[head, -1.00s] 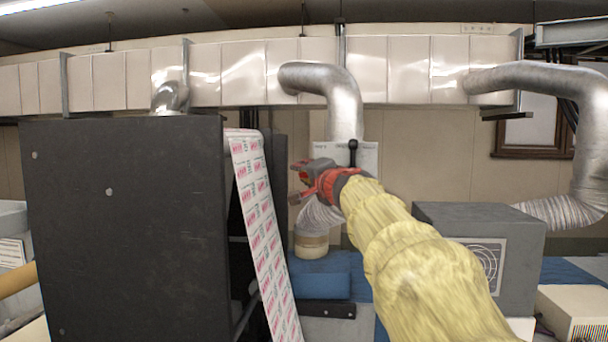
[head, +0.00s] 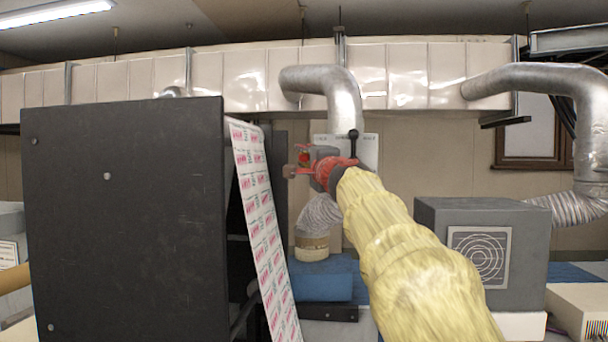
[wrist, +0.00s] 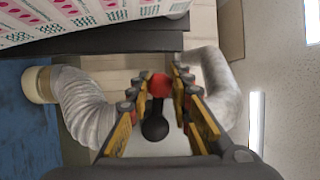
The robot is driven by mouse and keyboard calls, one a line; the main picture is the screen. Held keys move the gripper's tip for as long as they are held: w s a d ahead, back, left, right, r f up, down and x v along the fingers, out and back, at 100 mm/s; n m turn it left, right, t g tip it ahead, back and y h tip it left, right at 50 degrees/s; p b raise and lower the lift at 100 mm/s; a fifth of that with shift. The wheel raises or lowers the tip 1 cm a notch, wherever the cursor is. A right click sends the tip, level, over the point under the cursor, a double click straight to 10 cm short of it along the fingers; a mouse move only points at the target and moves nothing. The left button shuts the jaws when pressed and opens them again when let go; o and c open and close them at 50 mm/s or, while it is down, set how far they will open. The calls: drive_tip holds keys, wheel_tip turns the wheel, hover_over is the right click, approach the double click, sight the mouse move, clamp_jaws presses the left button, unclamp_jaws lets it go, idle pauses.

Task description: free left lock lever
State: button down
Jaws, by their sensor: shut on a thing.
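My gripper (head: 298,162) is at the end of my yellow-sleeved arm, just right of the printed web. In the wrist view its fingers (wrist: 172,82) are closed around a red ball knob (wrist: 159,86), which I take for the left lock lever's knob. The red knob also shows small in the head view (head: 304,158).
A large dark cabinet (head: 120,215) stands left, close to the printed web (head: 262,225). A ribbed hose (head: 320,211) and a blue block (head: 320,280) lie below my gripper. A grey vent box (head: 485,250) stands right of my arm. A silver duct (head: 345,98) hangs above.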

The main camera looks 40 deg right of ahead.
drive_tip(key=shift+r+m, duration=0.2)
drive_tip(key=shift+m, duration=0.1)
drive_tip(key=shift+s, duration=0.1)
drive_tip(key=c, duration=1.6)
unclamp_jaws()
drive_tip(key=v, duration=1.2)
drive_tip(key=shift+f, duration=0.2)
